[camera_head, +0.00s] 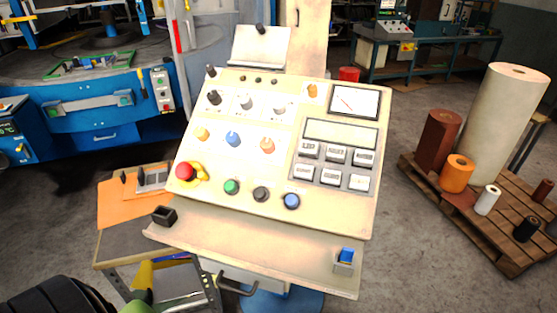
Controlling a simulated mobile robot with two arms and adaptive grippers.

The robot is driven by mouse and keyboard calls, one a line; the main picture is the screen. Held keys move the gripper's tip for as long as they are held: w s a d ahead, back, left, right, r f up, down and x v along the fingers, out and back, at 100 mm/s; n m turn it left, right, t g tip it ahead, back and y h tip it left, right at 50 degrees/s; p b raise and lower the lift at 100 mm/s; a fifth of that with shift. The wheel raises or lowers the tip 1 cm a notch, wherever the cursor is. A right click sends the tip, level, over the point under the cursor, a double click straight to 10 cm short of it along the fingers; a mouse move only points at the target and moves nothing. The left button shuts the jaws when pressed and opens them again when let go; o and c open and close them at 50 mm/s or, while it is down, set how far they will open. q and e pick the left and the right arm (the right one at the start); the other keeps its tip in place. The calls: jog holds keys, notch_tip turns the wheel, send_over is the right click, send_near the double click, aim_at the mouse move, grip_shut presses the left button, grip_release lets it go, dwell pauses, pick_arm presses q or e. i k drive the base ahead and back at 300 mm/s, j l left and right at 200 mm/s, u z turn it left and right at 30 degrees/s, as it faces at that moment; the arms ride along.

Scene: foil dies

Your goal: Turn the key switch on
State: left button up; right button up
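A cream control panel (220,171) stands tilted in front of me in the head view. Its top row has a black knob (214,97), two grey-and-black selector knobs (247,102) and an orange knob (312,91). Below are orange and blue knobs (233,139). A red emergency button (185,172) on yellow sits at the lower left, beside green, black and blue buttons (291,201). I cannot tell which control is the key switch or how it is set. Neither of my grippers shows clearly.
A ledge (255,247) below the panel carries a black box (164,216) and a blue item (346,256). A pallet (480,215) with foil rolls stands right. A blue machine (95,125) is at left. Grey floor lies between panel and pallet.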

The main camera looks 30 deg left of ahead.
aim_at(277, 104)
jog(key=u, duration=0.75)
jog(key=i, duration=0.05)
